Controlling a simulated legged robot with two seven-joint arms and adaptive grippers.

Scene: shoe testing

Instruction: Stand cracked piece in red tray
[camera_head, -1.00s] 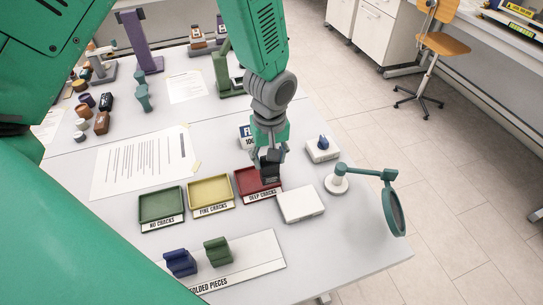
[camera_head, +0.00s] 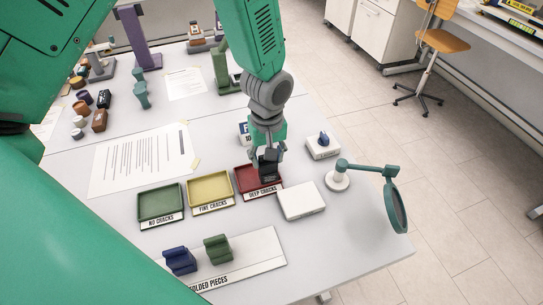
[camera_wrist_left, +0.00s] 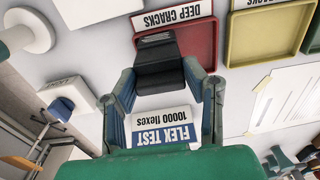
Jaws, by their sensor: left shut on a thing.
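My left gripper (camera_head: 268,157) points down over the red tray (camera_head: 243,183), which carries a "DEEP CRACKS" label. It is shut on a black piece (camera_head: 268,170), which also shows between the fingers in the left wrist view (camera_wrist_left: 160,65). The piece is over the right part of the red tray; in the left wrist view it covers part of the tray floor (camera_wrist_left: 196,40). I cannot tell whether it touches the tray. No crack on it can be made out. My right gripper is not in view.
A yellow tray (camera_head: 209,189) and a green tray (camera_head: 160,203) stand left of the red one. A white box (camera_head: 301,201) sits close on its right. A magnifier (camera_head: 395,208) stands farther right. Blue (camera_head: 180,261) and green (camera_head: 217,249) pieces stand in front. A "FLEX TEST" sign (camera_wrist_left: 163,128) is behind the gripper.

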